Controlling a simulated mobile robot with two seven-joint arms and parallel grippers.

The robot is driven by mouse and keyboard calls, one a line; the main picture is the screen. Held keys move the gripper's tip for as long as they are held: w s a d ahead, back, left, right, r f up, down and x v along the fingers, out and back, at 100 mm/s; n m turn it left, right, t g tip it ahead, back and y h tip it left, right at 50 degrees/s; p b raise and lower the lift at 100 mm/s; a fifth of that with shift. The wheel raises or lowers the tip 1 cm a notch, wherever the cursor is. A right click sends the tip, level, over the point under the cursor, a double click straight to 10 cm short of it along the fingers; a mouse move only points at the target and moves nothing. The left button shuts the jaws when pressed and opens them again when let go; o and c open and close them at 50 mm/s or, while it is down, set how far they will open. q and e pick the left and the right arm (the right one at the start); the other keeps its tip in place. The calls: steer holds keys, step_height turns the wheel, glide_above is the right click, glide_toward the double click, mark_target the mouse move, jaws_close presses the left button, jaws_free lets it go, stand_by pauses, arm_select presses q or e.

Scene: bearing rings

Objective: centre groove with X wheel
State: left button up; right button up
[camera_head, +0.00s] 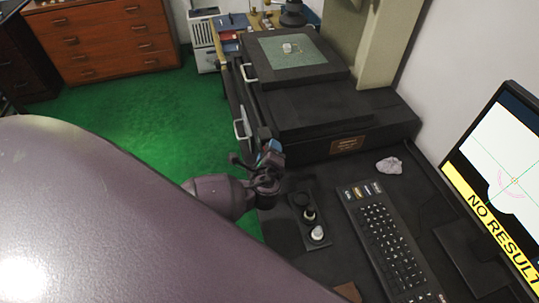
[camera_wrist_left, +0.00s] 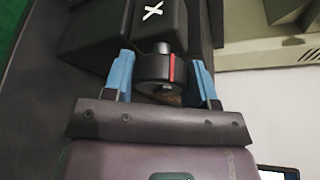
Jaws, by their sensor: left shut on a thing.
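In the left wrist view the X wheel (camera_wrist_left: 154,67) is a black knob with a red stripe on a metal shaft, below a black housing with a white X (camera_wrist_left: 152,10). My left gripper (camera_wrist_left: 162,72) has its blue fingers on either side of the wheel, shut on it. In the head view this gripper (camera_head: 268,157) is at the front left of the black stage base; the wheel is hidden there. The monitor (camera_head: 500,165) shows a dark groove profile, crosshair lines, a pink arc and a yellow NO RESULT banner. My right gripper is out of view.
A small pale ring (camera_head: 290,47) lies on the greenish glass of the stage (camera_head: 320,70). My left arm covers the lower left.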

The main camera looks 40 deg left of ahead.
arm_select(q)
steer(key=shift+s+f+n+t+b, duration=0.1)
steer(key=shift+f+n+t+b, duration=0.1)
steer(key=shift+n+t+b, duration=0.35)
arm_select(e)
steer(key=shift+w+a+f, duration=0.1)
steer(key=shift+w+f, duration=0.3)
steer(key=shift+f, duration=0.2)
arm_select(q)
steer(key=shift+r, duration=0.1)
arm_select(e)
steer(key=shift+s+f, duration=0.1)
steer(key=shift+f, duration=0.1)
